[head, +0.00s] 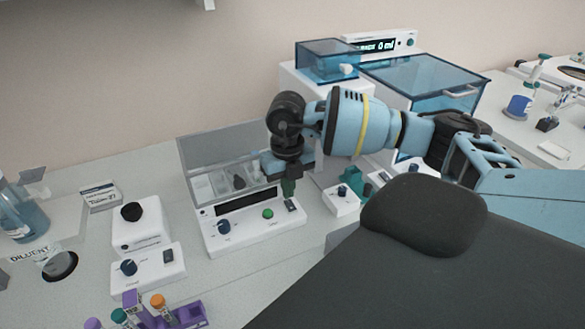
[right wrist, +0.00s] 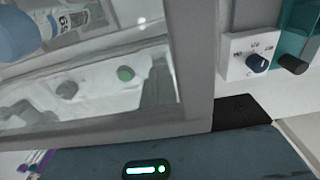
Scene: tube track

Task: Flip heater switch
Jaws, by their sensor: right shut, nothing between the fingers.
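A white heater unit (head: 256,235) with a raised clear lid (head: 215,150) stands mid-table in the head view. Its front panel carries a dark display, a blue knob (head: 224,227), a green button (head: 268,213) and a small dark rocker switch (head: 291,205) at the right end. My right gripper (head: 289,194) points down, shut and empty, with its tips just above or at that switch; I cannot tell whether they touch. The switch's position is hard to read. In the right wrist view a glassy panel fills the left, and the fingertips are not clear. My left gripper is out of view.
A small white knob box (head: 342,202) stands close right of the heater; it also shows in the right wrist view (right wrist: 240,55). A switch box (head: 148,270) and a purple tube rack (head: 185,315) are at left. Blue-lidded machines (head: 420,85) stand behind my right arm.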

